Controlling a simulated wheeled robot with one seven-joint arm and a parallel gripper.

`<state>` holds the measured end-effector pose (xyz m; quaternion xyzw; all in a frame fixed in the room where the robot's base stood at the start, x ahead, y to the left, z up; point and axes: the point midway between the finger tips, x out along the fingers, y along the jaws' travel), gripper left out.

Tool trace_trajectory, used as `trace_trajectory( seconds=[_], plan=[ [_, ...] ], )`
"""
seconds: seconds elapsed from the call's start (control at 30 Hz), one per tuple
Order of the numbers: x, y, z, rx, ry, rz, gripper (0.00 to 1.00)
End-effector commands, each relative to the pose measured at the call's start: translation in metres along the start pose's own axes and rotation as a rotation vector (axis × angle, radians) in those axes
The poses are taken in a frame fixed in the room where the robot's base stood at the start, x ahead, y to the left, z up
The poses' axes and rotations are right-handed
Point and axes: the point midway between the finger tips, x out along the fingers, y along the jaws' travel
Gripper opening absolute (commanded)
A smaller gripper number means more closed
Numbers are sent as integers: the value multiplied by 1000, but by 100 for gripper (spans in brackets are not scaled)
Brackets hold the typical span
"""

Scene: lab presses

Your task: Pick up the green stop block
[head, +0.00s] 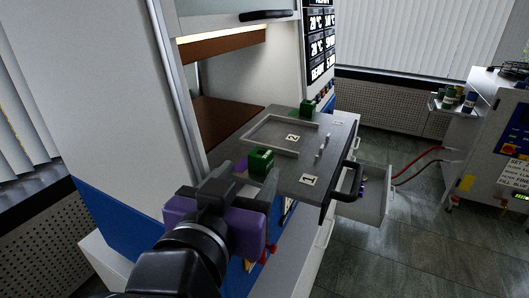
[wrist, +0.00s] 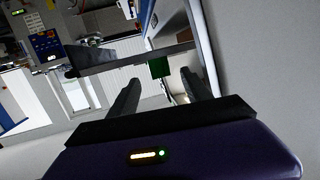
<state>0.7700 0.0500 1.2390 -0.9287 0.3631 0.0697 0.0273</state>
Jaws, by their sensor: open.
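A green stop block (head: 261,160) sits at the near left edge of the grey pull-out tray (head: 290,182), by the label "1". A second green block (head: 307,107) sits at the tray's far side. My gripper (head: 250,176) is open and empty, just on the near side of the nearer block. In the wrist view a green block (wrist: 158,67) shows in the gap between the fingertips (wrist: 160,80), seemingly a little beyond them. Whether the fingers touch it I cannot tell.
The tray extends from the press opening, with a dark handle (head: 348,181) at its right. An open drawer (head: 372,195) is below it. Another machine (head: 500,150) stands at the far right. The floor (head: 400,240) between is clear.

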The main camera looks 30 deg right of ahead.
Motion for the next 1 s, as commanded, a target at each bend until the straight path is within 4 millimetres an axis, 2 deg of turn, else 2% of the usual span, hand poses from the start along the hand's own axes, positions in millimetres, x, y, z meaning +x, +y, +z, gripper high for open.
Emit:
trace_trajectory(
  seconds=[0.27, 0.5, 0.63, 0.83, 0.87, 1.0],
  plan=[
    [29, 2, -4, -2, -1, 3, 57],
    [63, 3, -5, -2, 0, 4, 57],
    [70, 3, -4, 0, 0, 1, 57],
    [71, 3, -3, 0, 0, 1, 57],
    [71, 3, -3, 0, 0, 1, 55],
    [71, 3, -4, 0, 0, 1, 28]
  ],
)
